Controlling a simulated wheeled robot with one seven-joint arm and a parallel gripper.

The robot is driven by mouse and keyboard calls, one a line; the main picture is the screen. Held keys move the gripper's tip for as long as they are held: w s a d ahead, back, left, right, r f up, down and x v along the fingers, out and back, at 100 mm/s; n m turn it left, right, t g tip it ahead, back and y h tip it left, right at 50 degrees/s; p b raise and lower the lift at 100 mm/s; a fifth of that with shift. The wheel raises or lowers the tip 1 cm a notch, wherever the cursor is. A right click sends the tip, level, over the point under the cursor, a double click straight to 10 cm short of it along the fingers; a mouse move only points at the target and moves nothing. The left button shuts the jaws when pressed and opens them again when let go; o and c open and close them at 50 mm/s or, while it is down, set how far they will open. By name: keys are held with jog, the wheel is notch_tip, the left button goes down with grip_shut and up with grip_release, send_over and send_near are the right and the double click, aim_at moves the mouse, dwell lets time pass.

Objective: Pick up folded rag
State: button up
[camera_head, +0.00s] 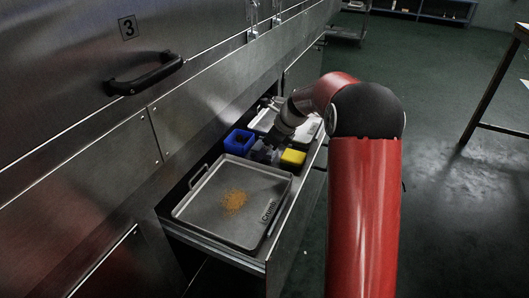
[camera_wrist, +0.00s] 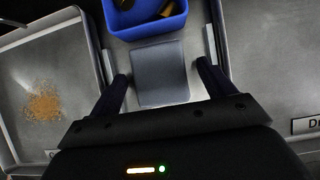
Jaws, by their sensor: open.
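The folded rag (camera_wrist: 160,76) looks like a flat grey square in the wrist view, lying between the two trays and just below the blue bin. My gripper (camera_wrist: 162,74) is open, with one dark finger on each side of the rag. Gaps show between the fingers and the rag's edges, and nothing is held. I cannot tell how far above the rag the fingertips are. In the head view, my gripper (camera_head: 270,143) points down into the drawer between the blue bin and a yellow block, and it mostly hides the rag.
The open drawer holds a crumb tray (camera_head: 210,217) with orange crumbs, a blue bin (camera_head: 239,141) with items inside, a yellow block (camera_head: 293,157) and a second tray (camera_wrist: 270,75) at right. The steel dryer wall (camera_head: 75,140) with its black handle stands at left. Open floor lies right.

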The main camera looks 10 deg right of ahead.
jog(key=shift+c, duration=0.4)
jog(key=shift+r, duration=0.1)
jog(key=c, duration=1)
notch_tip(320, 180, up, 20)
jog(key=p, duration=0.4)
jog(key=shift+p, duration=0.3)
jog(key=o, duration=0.4)
jog(key=shift+c, duration=1.4)
jog(key=shift+s, duration=0.1)
